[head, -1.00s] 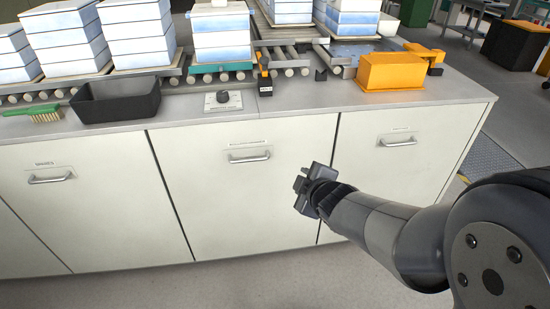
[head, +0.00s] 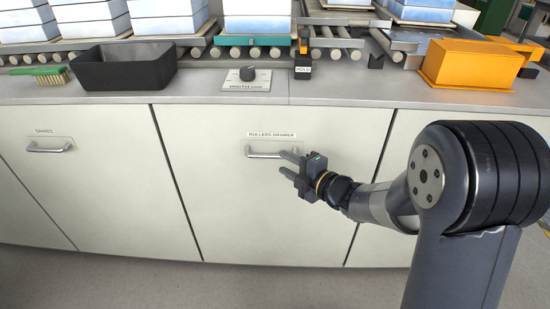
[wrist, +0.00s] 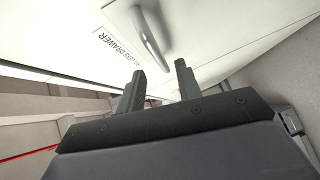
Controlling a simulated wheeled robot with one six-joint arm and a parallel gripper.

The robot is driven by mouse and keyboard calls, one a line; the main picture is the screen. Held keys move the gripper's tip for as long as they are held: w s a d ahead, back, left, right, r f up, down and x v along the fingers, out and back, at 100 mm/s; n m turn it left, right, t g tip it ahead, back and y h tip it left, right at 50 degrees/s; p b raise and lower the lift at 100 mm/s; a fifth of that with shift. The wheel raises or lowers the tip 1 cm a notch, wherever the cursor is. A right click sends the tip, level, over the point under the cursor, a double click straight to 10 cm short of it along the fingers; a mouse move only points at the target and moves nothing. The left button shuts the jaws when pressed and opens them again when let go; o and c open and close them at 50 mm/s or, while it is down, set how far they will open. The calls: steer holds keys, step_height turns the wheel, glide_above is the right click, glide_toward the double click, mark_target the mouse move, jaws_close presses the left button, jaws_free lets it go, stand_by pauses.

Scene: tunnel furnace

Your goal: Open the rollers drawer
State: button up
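The rollers drawer (head: 225,200) is the middle cream panel of the counter front and is shut. Its label reads "ROLLERS DRAWER" in the head view. Its metal bar handle (head: 265,153) sits just under the label; in the wrist view the handle (wrist: 150,38) stands beyond the fingers, with the label beside it. My gripper (head: 287,163) is near the right end of the handle, fingers pointing left towards it. The two fingers are apart with nothing between them in the wrist view (wrist: 160,80). The handle appears not to be between the fingers.
A second handled panel (head: 50,148) is to the left. Rollers carry stacked white-blue blocks behind. The floor in front is clear.

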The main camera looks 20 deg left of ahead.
mark_target(275, 158)
steer(key=x, duration=0.6)
steer(key=shift+b, duration=0.3)
steer(key=shift+c, duration=0.2)
jaws_close()
